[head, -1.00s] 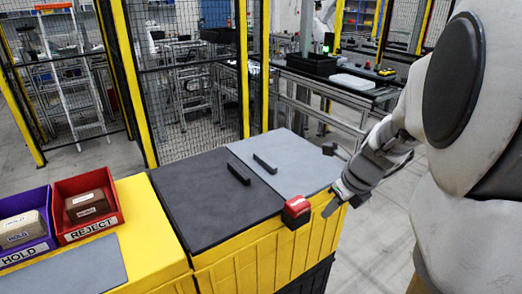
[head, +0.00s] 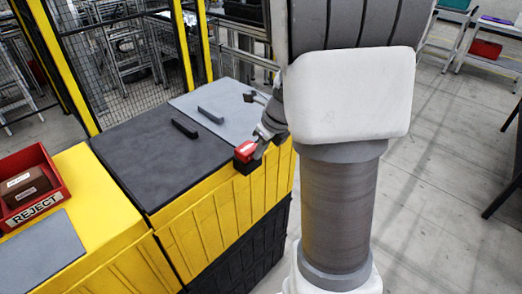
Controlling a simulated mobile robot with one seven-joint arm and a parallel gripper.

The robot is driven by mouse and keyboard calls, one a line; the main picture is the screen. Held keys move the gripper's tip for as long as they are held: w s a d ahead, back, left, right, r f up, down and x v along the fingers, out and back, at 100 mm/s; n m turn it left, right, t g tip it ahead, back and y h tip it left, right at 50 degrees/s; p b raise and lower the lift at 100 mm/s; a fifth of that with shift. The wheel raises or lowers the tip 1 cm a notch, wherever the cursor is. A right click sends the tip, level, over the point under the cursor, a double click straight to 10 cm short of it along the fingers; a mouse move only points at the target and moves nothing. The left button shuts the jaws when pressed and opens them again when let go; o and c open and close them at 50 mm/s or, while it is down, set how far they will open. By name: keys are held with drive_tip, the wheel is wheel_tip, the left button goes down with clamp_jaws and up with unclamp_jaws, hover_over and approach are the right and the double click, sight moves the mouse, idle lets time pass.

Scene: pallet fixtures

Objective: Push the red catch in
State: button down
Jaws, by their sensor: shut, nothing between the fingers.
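The red catch (head: 245,151) sits on a dark block at the front edge of the yellow crate (head: 213,202), near the seam between the dark lid and the grey lid. My gripper (head: 262,146) is shut and empty, close against the right side of the catch. I cannot tell whether it touches the catch. My arm hides part of the gripper and the right end of the crate.
The dark lid (head: 140,160) and grey lid (head: 230,121) each carry a black bar handle. A red REJECT bin (head: 58,190) stands at left on a yellow surface. Mesh fencing with yellow posts stands behind. Open floor lies to the right.

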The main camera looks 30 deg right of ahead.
sight(250, 148)
drive_tip(key=w, duration=0.1)
drive_tip(key=w+a+p, duration=0.1)
drive_tip(key=w, duration=0.1)
drive_tip(key=shift+w+a+p, duration=0.1)
drive_tip(key=shift+w+p, duration=0.05)
drive_tip(key=shift+p, duration=0.15)
